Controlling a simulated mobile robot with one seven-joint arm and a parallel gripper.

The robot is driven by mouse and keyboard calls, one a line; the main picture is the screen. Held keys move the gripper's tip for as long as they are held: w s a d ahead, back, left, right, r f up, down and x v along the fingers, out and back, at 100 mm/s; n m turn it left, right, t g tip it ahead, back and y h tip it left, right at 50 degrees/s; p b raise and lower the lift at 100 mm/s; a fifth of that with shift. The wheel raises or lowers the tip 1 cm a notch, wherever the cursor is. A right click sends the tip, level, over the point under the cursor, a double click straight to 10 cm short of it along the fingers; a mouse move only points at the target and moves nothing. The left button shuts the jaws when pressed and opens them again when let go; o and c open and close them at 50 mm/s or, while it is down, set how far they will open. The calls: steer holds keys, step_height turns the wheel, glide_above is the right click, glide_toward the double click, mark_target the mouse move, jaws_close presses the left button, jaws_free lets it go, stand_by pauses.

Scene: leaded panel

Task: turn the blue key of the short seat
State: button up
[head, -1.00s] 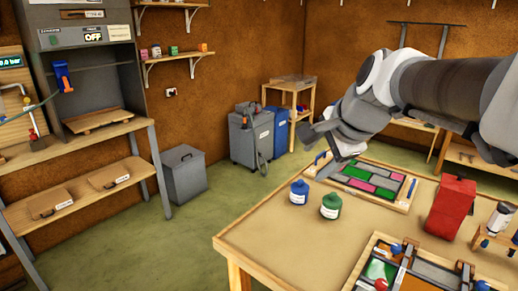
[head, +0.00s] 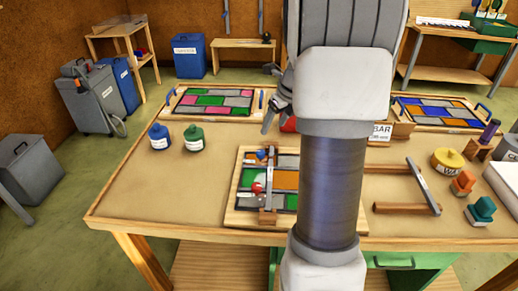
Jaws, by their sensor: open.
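A small leaded panel in a wooden frame (head: 232,217) lies on the table's front middle, with green, orange and grey panes. A small blue piece (head: 262,154) shows near its top edge and a red knob (head: 258,187) lower down, beside an upright bar. I cannot tell for sure that the blue piece is the key of the short seat. My gripper (head: 270,122) is open, above the table beyond this panel, partly hidden by my arm. My arm also hides the panel's right part.
A pink and green panel (head: 213,102) lies behind, a blue and orange panel (head: 437,111) at right. A wooden rack (head: 405,207) and a yellow pot (head: 447,160) stand right. The table's left front is clear.

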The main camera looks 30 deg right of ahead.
mark_target(261, 152)
steer(key=b+x, duration=0.1)
steer(key=x, duration=1.4)
steer(key=shift+w+r+b, duration=0.1)
steer(key=shift+b, duration=0.2)
jaws_close()
